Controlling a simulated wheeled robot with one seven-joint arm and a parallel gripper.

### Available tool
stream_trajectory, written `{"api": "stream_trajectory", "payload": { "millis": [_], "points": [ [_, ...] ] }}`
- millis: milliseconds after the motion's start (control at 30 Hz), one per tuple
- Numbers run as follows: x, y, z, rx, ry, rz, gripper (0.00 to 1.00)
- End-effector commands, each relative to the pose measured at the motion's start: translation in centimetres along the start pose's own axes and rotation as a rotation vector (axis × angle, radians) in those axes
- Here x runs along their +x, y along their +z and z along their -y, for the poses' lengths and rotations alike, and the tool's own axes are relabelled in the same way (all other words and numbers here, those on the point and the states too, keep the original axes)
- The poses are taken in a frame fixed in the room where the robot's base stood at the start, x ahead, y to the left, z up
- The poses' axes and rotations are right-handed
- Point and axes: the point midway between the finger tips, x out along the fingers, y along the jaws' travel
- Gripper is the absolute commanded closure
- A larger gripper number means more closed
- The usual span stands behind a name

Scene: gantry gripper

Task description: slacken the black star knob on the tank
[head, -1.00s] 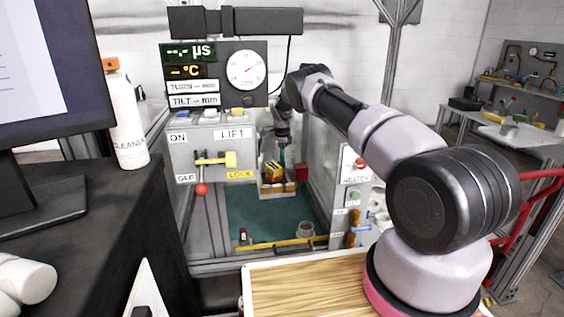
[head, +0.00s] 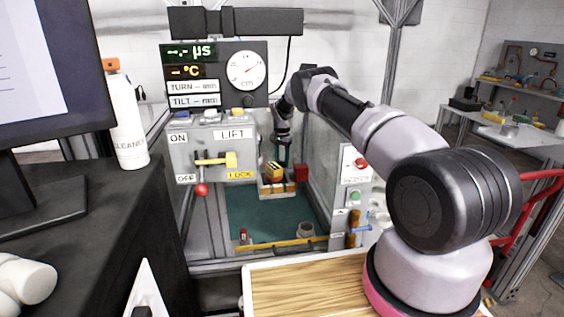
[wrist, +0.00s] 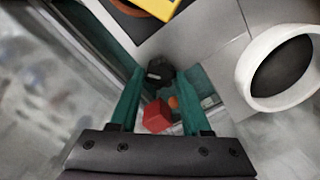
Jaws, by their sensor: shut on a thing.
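A black knob (wrist: 160,72) shows in the wrist view between the tips of my gripper's teal fingers (wrist: 160,78). My gripper is shut on it; the exact contact is blurred and hard to see. In the head view my gripper (head: 282,157) is inside the tank, near its back, with fingers pointing down. The knob cannot be made out there. The tank (head: 265,213) has a teal floor and grey frame.
A yellow and black block (head: 273,174) is just below my gripper. A red block (head: 301,173) is to its right; a white ring (wrist: 244,75) lies right in the wrist view. A panel with a yellow-handled lever (head: 216,160) stands at left. A yellow bar (head: 280,244) crosses the tank front.

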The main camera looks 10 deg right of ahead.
Motion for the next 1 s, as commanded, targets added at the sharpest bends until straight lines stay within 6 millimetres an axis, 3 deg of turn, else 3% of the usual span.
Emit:
{"api": "stream_trajectory", "payload": {
  "millis": [1000],
  "points": [
    [-0.14, 0.03, 0.33, -0.964, -0.002, -0.003, 1.00]
  ]
}}
